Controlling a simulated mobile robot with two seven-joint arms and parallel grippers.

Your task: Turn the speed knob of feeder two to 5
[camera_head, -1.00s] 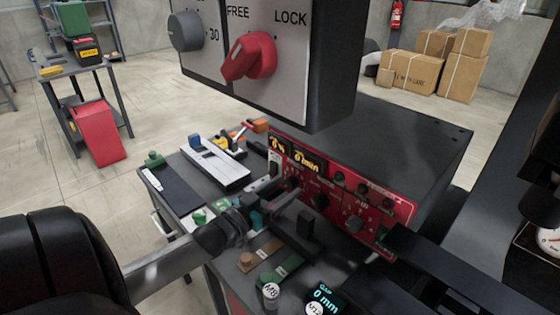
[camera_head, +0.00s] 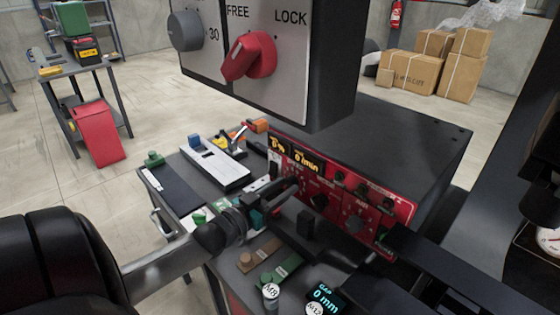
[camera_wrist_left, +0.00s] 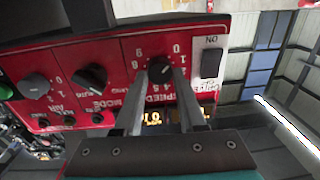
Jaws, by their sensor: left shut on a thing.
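The red control panel (camera_head: 345,222) of the feeder box faces me at the middle of the head view. My left gripper (camera_head: 292,184) is at the panel's left part. In the left wrist view, its two grey fingers (camera_wrist_left: 160,74) stand on either side of the small black speed knob (camera_wrist_left: 160,69) and are shut on it. Scale numbers ring the knob, with SPEED printed beside it. The fingers hide part of the scale, and the exact pointer reading is too small to tell. In the head view the hand covers the knob. My right gripper is not recognisable in either view.
Other dark knobs (camera_wrist_left: 91,77) and (camera_wrist_left: 36,87) sit beside the speed knob, with a black rocker switch (camera_wrist_left: 211,63) on its other side. A grey box with a red lever (camera_head: 250,58) hangs above. Small parts and a gap display (camera_head: 325,297) lie below.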

